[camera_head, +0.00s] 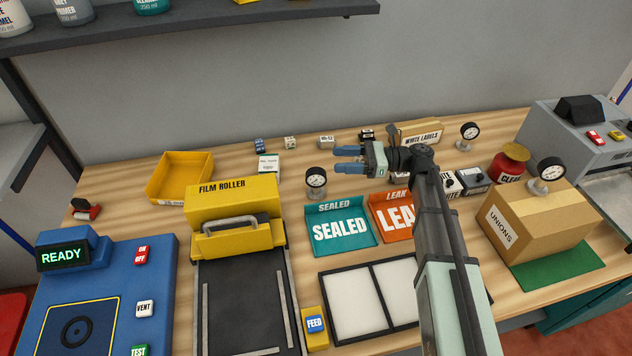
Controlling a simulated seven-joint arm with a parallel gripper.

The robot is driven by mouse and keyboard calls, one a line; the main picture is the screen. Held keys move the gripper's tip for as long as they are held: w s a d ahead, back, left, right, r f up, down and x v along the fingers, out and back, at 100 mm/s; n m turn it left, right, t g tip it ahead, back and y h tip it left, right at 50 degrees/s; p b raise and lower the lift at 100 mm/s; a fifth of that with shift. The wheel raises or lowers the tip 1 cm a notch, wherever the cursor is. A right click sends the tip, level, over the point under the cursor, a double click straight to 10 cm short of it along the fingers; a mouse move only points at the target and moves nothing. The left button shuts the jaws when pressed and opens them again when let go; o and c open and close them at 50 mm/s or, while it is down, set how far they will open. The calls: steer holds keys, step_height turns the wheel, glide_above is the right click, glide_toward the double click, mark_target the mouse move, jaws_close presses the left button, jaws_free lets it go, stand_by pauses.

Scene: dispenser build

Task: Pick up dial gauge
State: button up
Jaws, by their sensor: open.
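Three dial gauges with round white faces and black rims are in view. One dial gauge (316,177) stands on the table behind the teal SEALED tray, left of my gripper. A second dial gauge (469,131) stands at the back right, near the white labels box. A third dial gauge (550,170) stands on or against the top of the UNIONS carton at the right; which I cannot tell. My gripper (339,158) is open and empty, its blue fingers pointing left. It appears above the table, a little right of and behind the first gauge, apart from it.
The teal SEALED tray (340,225) and orange LEAK tray (392,217) lie in front. The film roller (235,215) and yellow bin (181,175) stand left. My arm covers part of the table.

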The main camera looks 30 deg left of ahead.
mark_target(325, 172)
step_height(325, 172, down, 4)
steer(key=shift+r, duration=0.15)
steer(key=shift+a, duration=0.1)
steer(key=shift+s+x, duration=0.25)
steer(key=shift+x, duration=3.45)
steer(key=shift+d, duration=0.25)
jaws_close()
